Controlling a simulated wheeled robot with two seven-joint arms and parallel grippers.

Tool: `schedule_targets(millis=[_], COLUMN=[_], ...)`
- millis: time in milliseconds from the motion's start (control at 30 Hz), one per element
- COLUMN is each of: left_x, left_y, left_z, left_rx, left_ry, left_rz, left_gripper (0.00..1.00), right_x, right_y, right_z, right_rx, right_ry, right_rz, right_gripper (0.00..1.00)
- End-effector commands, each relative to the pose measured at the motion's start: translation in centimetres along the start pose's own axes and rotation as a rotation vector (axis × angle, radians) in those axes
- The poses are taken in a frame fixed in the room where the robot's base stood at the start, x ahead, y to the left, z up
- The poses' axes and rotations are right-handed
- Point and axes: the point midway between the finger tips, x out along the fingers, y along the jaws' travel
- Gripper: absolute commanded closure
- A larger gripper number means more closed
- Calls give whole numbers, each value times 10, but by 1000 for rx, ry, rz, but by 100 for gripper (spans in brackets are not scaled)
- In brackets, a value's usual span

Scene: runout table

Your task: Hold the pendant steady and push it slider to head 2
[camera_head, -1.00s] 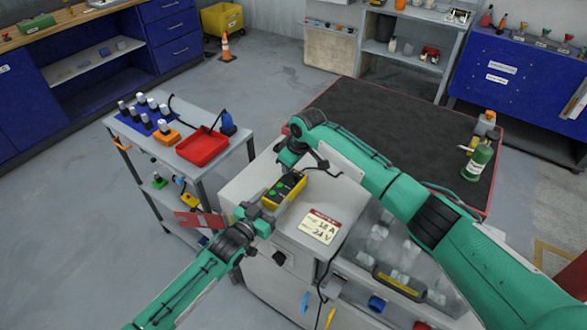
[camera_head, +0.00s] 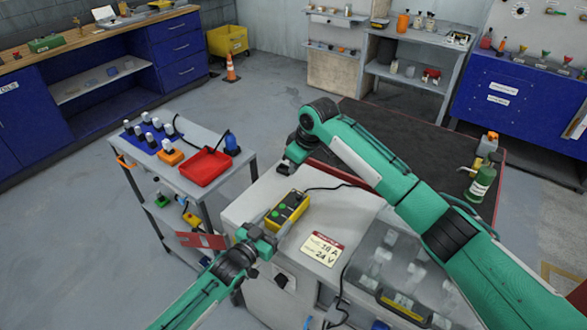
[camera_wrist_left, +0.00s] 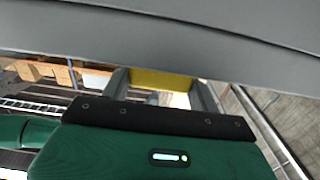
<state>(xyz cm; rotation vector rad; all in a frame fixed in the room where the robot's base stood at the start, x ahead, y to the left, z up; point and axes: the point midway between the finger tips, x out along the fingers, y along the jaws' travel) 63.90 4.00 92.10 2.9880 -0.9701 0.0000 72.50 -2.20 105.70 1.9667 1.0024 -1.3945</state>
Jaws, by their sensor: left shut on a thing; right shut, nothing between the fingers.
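The pendant (camera_head: 287,211) is a yellow box with a dark face and green buttons, on the grey cabinet top (camera_head: 340,215). A dark cable runs from its far end. My left gripper (camera_head: 267,237) is shut on its near end; in the left wrist view the pendant's yellow body (camera_wrist_left: 160,80) shows between the two fingers. My right gripper (camera_head: 284,170) is shut and empty, beyond the pendant's far end and apart from it. The slider and its head marks are too small to make out.
A label card (camera_head: 323,249) lies right of the pendant. A clear-covered bay (camera_head: 390,265) lies at the lower right. A cart with a red tray (camera_head: 206,168) stands to the left. A dark mat (camera_head: 400,140) lies behind, with a green bottle (camera_head: 482,180) at its right.

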Motion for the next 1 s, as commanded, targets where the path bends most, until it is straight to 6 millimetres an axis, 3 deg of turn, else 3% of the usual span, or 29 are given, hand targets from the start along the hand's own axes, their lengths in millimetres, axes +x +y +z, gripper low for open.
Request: schedule_targets(millis=[233, 267, 367, 733, 867, 1000], left_x=[0, 0, 0, -5, -22, -51], left_y=[1, 1, 1, 0, 0, 0], left_z=[1, 1, 1, 1, 2, 2], left_rx=[-1, -1, -1, 0, -1, 0], left_ry=[-1, -1, -1, -1, -3, -4], left_rz=[1, 1, 1, 0, 0, 0], left_gripper=[82, 34, 15, 15, 15, 15], right_x=[0, 0, 0, 0, 0, 0], right_y=[0, 0, 0, 0, 0, 0], right_z=[0, 0, 0, 0, 0, 0], right_rx=[0, 0, 0, 0, 0, 0], right_ry=[0, 0, 0, 0, 0, 0], right_rz=[0, 0, 0, 0, 0, 0], right_gripper=[100, 100, 100, 100, 100, 100])
